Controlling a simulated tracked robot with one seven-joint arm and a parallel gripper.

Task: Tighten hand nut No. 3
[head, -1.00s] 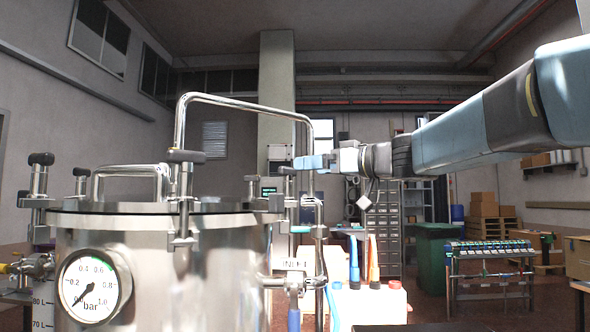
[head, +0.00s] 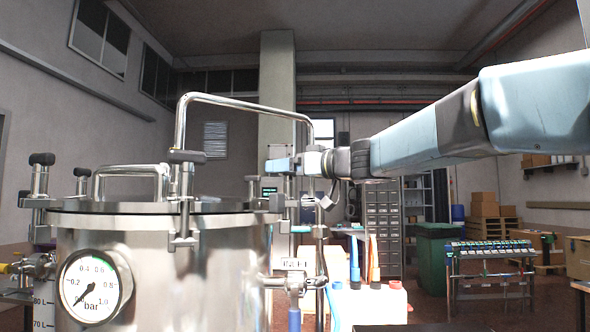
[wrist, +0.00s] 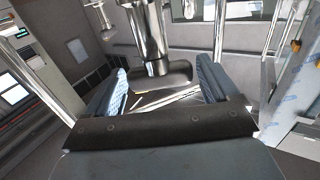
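Black hand nuts sit on steel clamp bolts around the lid rim of the steel vessel (head: 190,260). One nut (head: 187,156) is at the front, others (head: 41,159) (head: 81,172) at the left and one (head: 252,178) at the back. No numbers can be read on them. My gripper (head: 279,165) is at the right side of the lid, pointing left. In the wrist view, my open gripper (wrist: 160,88) has its blue fingers apart, with a black hand nut (wrist: 165,76) on a steel bolt between or just beyond the tips. Contact cannot be told.
A tall bent steel handle (head: 245,102) rises over the lid, close to my gripper. A pressure gauge (head: 93,287) is on the vessel's front.

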